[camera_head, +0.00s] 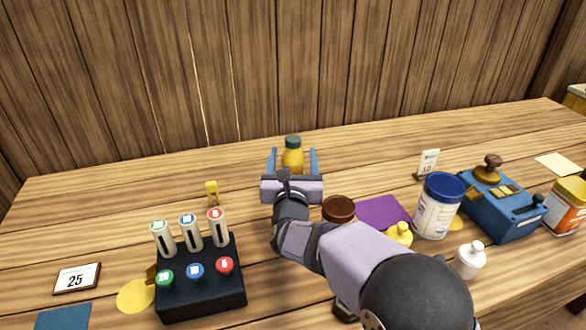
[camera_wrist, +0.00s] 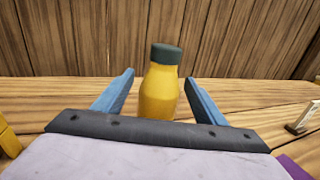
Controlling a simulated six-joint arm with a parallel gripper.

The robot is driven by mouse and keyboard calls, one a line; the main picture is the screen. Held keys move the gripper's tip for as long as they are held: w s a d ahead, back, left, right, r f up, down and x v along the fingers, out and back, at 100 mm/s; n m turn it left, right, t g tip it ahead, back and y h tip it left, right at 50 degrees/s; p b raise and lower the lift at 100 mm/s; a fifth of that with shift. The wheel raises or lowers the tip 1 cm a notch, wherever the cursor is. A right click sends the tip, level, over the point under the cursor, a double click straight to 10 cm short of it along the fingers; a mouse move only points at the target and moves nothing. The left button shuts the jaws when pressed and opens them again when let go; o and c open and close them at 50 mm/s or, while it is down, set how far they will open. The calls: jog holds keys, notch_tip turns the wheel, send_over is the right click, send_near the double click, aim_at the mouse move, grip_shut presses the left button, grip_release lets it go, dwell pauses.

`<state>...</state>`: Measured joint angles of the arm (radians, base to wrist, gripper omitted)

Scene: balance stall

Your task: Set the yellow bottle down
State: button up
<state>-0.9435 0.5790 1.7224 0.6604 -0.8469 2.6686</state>
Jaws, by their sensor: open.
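The yellow bottle (camera_head: 292,158) with a dark green cap stands upright on the wooden table, toward the back middle. My gripper (camera_head: 293,152) is open, with one blue finger on each side of the bottle. In the wrist view the bottle (camera_wrist: 160,92) is between the fingers (camera_wrist: 160,80), with a visible gap on both sides. The bottle's base is hidden behind my gripper's body in both views.
A black block with buttons and upright tubes (camera_head: 200,285) stands at front left. A brown-lidded jar (camera_head: 338,208), purple mat (camera_head: 383,212), white tub with blue lid (camera_head: 437,207) and blue scale (camera_head: 505,210) are to the right. The table behind the bottle is clear.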

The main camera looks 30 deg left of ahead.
jog(key=shift+x, duration=1.5)
jog(key=c, duration=1.5)
jog(key=shift+r, duration=0.1)
notch_tip(320, 180, up, 28)
jog(key=p, duration=0.7)
